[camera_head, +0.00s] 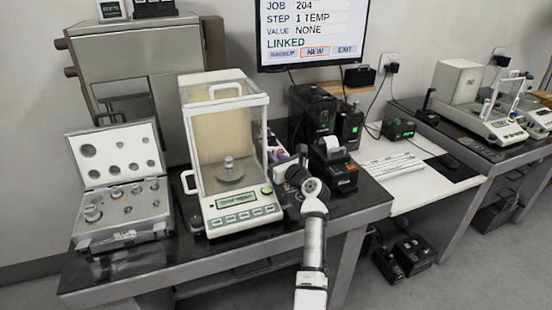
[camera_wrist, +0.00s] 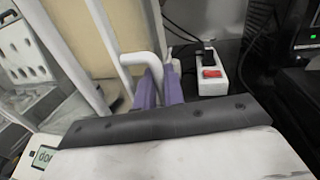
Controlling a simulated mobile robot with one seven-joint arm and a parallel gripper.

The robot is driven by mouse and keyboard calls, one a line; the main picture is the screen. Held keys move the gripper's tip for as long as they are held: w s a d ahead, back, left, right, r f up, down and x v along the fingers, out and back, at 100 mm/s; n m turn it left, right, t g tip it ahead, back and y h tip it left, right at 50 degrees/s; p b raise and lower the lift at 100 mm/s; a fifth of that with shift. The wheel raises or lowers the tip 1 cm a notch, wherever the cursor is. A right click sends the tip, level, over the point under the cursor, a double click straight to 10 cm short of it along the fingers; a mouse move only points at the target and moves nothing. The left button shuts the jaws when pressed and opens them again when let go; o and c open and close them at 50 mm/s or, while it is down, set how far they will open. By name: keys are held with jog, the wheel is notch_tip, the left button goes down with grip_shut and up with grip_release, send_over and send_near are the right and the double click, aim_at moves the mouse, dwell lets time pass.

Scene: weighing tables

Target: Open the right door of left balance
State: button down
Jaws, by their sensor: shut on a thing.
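The left balance (camera_head: 237,200) stands on the dark-topped table, with a white frame, clear panes and a small metal weight (camera_head: 229,164) on its pan. My gripper (camera_head: 280,160) is at its right side, partly hidden by my wrist in the head view. In the wrist view, the two purple fingers of my gripper (camera_wrist: 160,82) are shut on the white right door handle (camera_wrist: 138,58), a bent bar beside the balance's frame (camera_wrist: 103,45). I cannot tell how far the right door stands open.
An open case of weights (camera_head: 122,205) lies left of the balance. A small printer (camera_head: 338,165) and dark boxes (camera_head: 313,115) stand to the right. A white power strip with a red switch (camera_wrist: 211,75) lies behind the fingers. Another balance (camera_head: 490,118) stands on the far right table.

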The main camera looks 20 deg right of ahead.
jog(key=c, duration=1.6)
grip_release()
jog(key=shift+c, duration=0.2)
jog(key=shift+s, duration=0.1)
jog(key=b+v, duration=0.2)
jog(key=v, duration=1.1)
jog(key=shift+s, duration=0.3)
jog(key=shift+d, duration=0.1)
